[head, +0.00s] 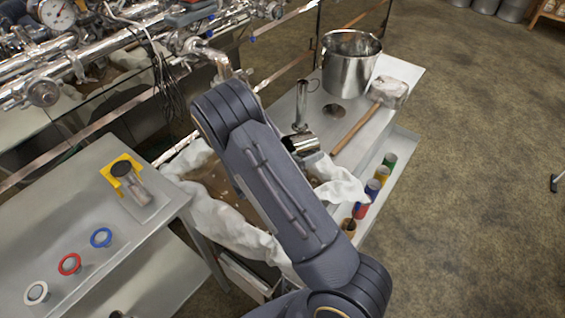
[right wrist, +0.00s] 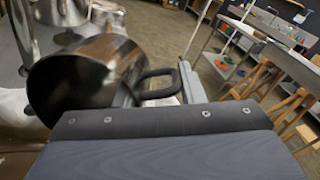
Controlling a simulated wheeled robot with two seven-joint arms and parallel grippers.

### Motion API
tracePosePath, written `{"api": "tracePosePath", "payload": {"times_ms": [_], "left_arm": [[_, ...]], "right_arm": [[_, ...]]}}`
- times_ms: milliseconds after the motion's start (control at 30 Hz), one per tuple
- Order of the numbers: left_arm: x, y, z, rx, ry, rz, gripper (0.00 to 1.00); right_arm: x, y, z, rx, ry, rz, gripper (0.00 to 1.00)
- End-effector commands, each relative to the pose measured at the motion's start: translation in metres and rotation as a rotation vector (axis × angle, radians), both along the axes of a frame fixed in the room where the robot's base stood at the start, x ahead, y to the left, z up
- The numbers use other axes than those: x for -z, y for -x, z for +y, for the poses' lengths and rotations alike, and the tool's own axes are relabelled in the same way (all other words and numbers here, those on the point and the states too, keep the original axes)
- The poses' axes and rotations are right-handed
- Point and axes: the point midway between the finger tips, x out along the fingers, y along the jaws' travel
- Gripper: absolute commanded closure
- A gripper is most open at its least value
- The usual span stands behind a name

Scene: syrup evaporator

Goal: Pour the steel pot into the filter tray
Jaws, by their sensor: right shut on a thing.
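The steel pot (head: 301,144) is a small shiny vessel. It shows in part beside my right arm in the head view, above the right side of the filter tray. In the right wrist view the pot (right wrist: 85,85) is large and tilted, its dark mouth and black handle (right wrist: 155,85) showing. My right gripper (right wrist: 170,95) is shut on the pot; its fingers are hardly visible and my arm hides them in the head view. The filter tray (head: 205,210), lined with white cloth over a brown bed, lies below, partly hidden by my arm. I cannot see any liquid stream. My left gripper is out of view.
A big steel pot (head: 350,68), a tall steel cylinder (head: 301,105) and a mallet (head: 388,92) stand or lie on the back bench. Coloured cups (head: 372,187) line a lower shelf. A side table (head: 75,220) holds coloured rings. Pipes run along the upper left.

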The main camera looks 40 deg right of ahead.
Motion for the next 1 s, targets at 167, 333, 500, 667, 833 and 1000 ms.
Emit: {"api": "tracePosePath", "payload": {"times_ms": [167, 333, 500, 667, 833, 1000], "left_arm": [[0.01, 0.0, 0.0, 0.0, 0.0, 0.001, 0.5], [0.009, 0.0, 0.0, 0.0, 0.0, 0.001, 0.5], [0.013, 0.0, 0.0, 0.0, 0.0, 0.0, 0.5], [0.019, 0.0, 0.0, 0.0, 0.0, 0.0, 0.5], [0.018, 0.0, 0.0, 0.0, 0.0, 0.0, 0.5], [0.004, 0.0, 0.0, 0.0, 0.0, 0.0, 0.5]], "right_arm": [[0.009, 0.003, -0.02, 0.004, -0.137, -0.025, 1.0], [0.009, 0.003, -0.021, 0.0, -0.157, -0.024, 1.0], [0.014, 0.004, -0.026, 0.002, -0.221, -0.035, 1.0], [0.023, 0.005, -0.034, 0.004, -0.36, -0.059, 1.0], [0.037, 0.007, -0.045, 0.005, -0.581, -0.092, 1.0], [0.05, 0.009, -0.057, 0.004, -0.766, -0.115, 1.0]]}}
